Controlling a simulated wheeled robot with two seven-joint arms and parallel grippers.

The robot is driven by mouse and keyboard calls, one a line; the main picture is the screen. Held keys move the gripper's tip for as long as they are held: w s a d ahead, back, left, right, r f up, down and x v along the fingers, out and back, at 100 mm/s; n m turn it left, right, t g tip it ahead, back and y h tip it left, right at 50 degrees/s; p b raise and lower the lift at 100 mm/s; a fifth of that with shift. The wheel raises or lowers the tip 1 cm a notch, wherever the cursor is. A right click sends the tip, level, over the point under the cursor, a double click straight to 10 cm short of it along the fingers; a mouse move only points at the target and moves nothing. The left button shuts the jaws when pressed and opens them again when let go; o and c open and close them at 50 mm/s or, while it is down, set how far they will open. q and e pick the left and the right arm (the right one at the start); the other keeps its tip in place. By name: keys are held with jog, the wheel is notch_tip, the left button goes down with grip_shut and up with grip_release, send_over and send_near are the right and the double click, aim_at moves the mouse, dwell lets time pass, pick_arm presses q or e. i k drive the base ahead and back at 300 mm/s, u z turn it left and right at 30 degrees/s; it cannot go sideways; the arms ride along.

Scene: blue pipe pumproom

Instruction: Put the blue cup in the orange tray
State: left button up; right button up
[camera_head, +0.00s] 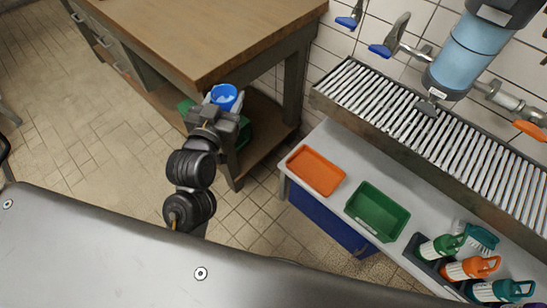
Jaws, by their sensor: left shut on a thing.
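The blue cup (224,95) is in my left gripper (218,108), beside the corner of the wooden table. The gripper is shut on it, and the cup's open top faces up toward the camera. The gripper hides the cup's lower part. The orange tray (316,171) lies on the grey bench to the right of the gripper, and it looks empty. The cup is apart from the tray, with a gap of open floor between them in the picture. My right gripper does not show.
A green tray (377,211) lies right of the orange one. A slatted metal rack (430,120) runs behind the bench. The wooden table (210,35) has a bare top.

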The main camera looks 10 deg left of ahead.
aim_at(313, 172)
jog(key=u, duration=0.3)
jog(key=k, duration=0.95)
jog(key=z, duration=1.35)
jog(key=i, duration=0.5)
jog(key=u, duration=0.05)
